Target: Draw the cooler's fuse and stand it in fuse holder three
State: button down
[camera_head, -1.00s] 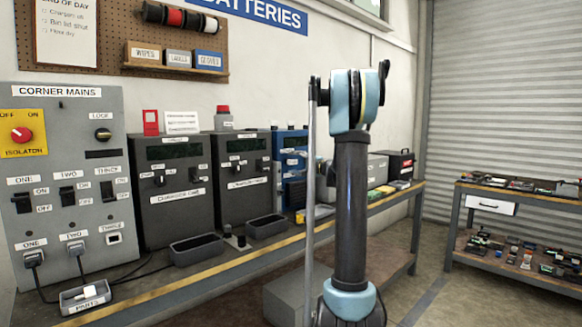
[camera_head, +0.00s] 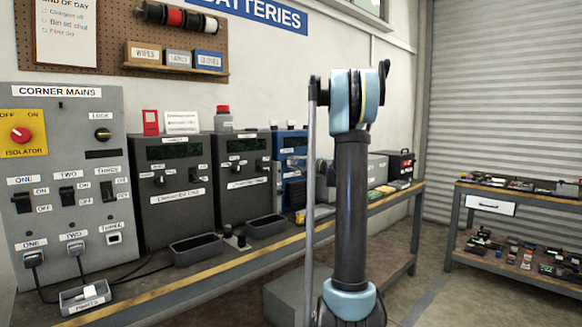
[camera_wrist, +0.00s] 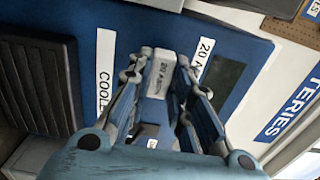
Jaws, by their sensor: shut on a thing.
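The cooler is the blue unit (camera_head: 290,143) on the bench, partly behind my arm. In the wrist view its blue face (camera_wrist: 130,22) carries a white label starting "COOL" and another starting "20 A". My gripper (camera_wrist: 165,78) is shut on a pale grey fuse (camera_wrist: 158,84) with small lettering, close in front of that face. I cannot tell whether the fuse is still seated or clear of the cooler. I cannot identify fuse holder three; the mains panel (camera_head: 60,115) has a switch and a socket (camera_head: 114,239) labelled three.
Two dark grey charger cabinets (camera_head: 172,190) stand left of the cooler, with dark trays (camera_head: 196,249) before them. A parts tray (camera_head: 85,298) sits at the bench's front left. A shelf table (camera_head: 520,208) with small items stands right. Floor between is clear.

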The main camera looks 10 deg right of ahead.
jog(key=shift+s+d, duration=0.1)
jog(key=shift+d, duration=0.05)
jog(key=shift+v, duration=2.85)
